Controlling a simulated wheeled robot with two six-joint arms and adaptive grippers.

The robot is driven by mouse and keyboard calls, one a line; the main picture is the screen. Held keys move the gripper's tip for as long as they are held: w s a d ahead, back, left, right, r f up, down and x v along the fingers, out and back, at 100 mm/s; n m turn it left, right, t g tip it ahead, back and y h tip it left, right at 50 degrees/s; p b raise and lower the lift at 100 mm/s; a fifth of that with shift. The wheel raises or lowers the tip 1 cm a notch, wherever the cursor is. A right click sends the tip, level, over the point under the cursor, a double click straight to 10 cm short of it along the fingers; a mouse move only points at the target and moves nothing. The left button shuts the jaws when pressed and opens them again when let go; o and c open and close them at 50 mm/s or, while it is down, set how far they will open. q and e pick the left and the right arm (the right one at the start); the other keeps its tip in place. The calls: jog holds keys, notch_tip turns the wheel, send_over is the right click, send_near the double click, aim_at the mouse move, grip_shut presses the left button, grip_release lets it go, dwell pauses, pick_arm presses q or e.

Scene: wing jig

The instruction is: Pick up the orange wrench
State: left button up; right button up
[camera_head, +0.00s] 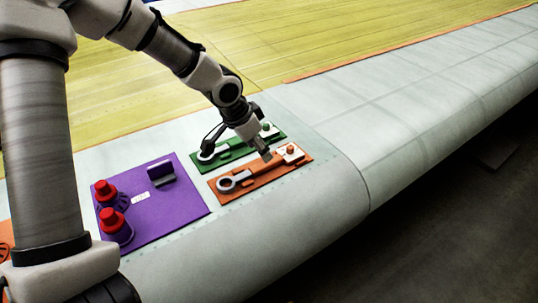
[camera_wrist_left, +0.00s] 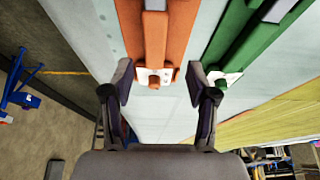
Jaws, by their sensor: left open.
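The orange wrench (camera_head: 245,178) lies in the orange tray (camera_head: 220,198) on the pale wing surface. Its pale ring end is at the left, and its orange handle runs up and right toward the tray's white plate. My left gripper (camera_head: 264,155) points down at the handle's right part and hides some of it. In the left wrist view the gripper (camera_wrist_left: 159,88) has its fingers wide apart, with nothing between the tips. The wrench handle (camera_wrist_left: 155,38) shows beyond them, roughly in line with the gap. I cannot tell if the fingers touch the tray. My right gripper is not in view.
A green tray (camera_head: 225,160) with another wrench lies just behind the orange one. A purple plate (camera_head: 160,215) with red-capped posts (camera_head: 110,220) is at the left. The wing surface (camera_head: 330,180) right of the trays is clear; its edge curves down to a dark floor.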

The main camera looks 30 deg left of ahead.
aim_at(268, 163)
pick_arm(q)
jog(key=shift+s+d+f+p, duration=0.1)
jog(key=shift+d+f+p, duration=0.55)
jog(key=shift+d+f, duration=0.15)
jog(key=f, duration=0.1)
jog(key=w+f, duration=0.2)
jog(key=shift+w+a+f, duration=0.15)
jog(key=shift+a+f, duration=0.15)
jog(key=shift+s+d+r, duration=0.25)
jog(key=shift+s+d, duration=0.05)
jog(key=shift+s, duration=0.15)
jog(key=shift+w+a+f, duration=0.1)
jog(key=shift+w+f, duration=0.1)
jog(key=shift+f, duration=0.05)
jog(key=c, duration=0.9)
jog(key=shift+s+r, duration=0.1)
grip_shut()
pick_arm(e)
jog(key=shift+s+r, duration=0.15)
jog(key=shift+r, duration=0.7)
